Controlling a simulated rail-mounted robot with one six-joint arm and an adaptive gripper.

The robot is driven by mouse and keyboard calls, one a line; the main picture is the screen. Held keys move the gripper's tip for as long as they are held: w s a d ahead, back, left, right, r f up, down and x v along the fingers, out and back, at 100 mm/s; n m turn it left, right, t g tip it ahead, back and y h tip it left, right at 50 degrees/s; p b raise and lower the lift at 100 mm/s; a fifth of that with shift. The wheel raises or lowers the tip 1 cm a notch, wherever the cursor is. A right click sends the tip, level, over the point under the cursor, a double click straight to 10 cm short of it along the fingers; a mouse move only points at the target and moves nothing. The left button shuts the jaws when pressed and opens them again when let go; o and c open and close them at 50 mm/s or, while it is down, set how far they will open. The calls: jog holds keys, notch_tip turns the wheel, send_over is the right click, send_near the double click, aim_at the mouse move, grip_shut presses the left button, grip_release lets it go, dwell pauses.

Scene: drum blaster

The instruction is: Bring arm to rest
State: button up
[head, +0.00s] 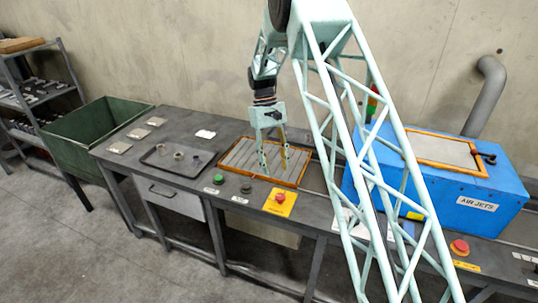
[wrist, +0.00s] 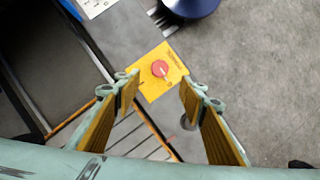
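My gripper (head: 273,158) hangs from my pale green lattice arm, pointing down over the wooden-framed slatted tray (head: 224,161) set in the workbench. In the wrist view my gripper (wrist: 157,86) has its two yellow-padded fingers spread wide apart, with nothing between them. A red button on a yellow plate (wrist: 160,71) shows beyond the fingertips, below the gripper; the same yellow plate (head: 286,205) sits at the bench's front edge in the head view. Part of the tray is hidden behind the fingers.
A blue air jets box (head: 485,185) stands on the right, partly behind my arm. A dark tray (head: 155,163) with several small parts lies on the bench (head: 128,139). A green bin (head: 72,143) and a shelf rack (head: 40,88) stand left. Another red button (head: 459,247) is at right.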

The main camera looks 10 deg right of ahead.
jog(key=s+r+t, duration=0.1)
jog(key=s+r, duration=0.6)
jog(key=r, duration=0.3)
jog(key=s+r+m+t, duration=0.1)
jog(key=s+r+t, duration=0.1)
jog(key=s+r, duration=0.6)
jog(key=s+r+t, duration=0.1)
jog(key=s+r, duration=0.4)
jog(key=r, duration=0.6)
jog(key=s+d+r+t+b, duration=0.1)
jog(key=s+r, duration=0.3)
jog(key=s, duration=0.5)
jog(key=s+r+t+b, duration=0.1)
jog(key=s+r, duration=0.2)
jog(key=s, duration=0.5)
jog(key=s+f+m+t+y, duration=0.1)
jog(key=s+f+t, duration=0.1)
jog(key=s, duration=1.5)
jog(key=shift+f, duration=0.15)
